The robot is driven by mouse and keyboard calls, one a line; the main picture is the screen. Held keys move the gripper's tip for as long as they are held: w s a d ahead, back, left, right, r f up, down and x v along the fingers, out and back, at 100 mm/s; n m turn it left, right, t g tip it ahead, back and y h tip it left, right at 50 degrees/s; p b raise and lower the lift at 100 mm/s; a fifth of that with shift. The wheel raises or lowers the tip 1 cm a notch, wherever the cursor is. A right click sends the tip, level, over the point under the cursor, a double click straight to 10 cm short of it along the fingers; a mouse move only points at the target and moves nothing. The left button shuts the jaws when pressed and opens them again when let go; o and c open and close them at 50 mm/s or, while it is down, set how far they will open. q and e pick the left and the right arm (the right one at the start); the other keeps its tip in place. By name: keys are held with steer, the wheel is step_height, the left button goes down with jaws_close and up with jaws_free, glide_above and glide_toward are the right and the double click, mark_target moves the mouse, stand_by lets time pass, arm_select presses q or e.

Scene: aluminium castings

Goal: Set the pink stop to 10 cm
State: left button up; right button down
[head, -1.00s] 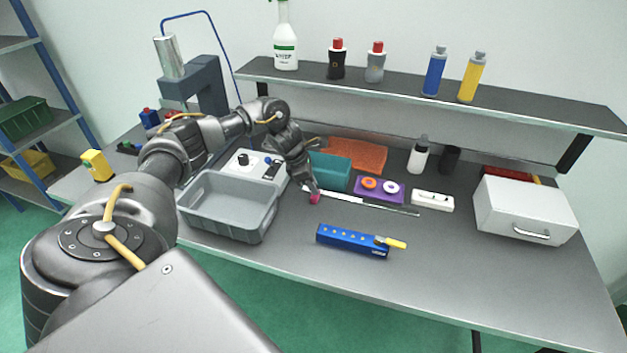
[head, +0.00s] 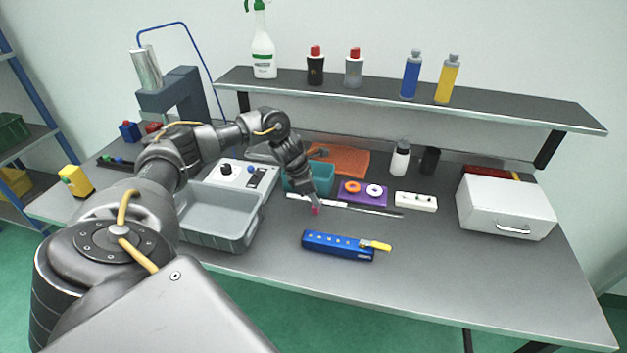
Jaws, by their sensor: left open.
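The pink stop (head: 316,211) is a small block on a thin metal ruler (head: 372,211) that lies on the bench behind the blue block. It sits toward the left part of the ruler. My left gripper (head: 314,203) points down right at the pink stop, with its fingertips open around or just above it; I cannot tell which. The fingers hide part of the ruler's left end. The scale marks are too small to read. My right gripper is not in view.
A grey bin (head: 217,239) stands left of the stop. A teal box (head: 319,177) and a purple tray (head: 362,199) with two rings lie behind the ruler. A blue block (head: 335,246) with a yellow handle lies in front. The bench's right front is clear.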

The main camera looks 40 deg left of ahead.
arm_select(q)
steer(key=shift+a+r, duration=0.1)
steer(key=shift+r, duration=0.25)
steer(key=b+v, duration=0.2)
steer(key=v, duration=0.8)
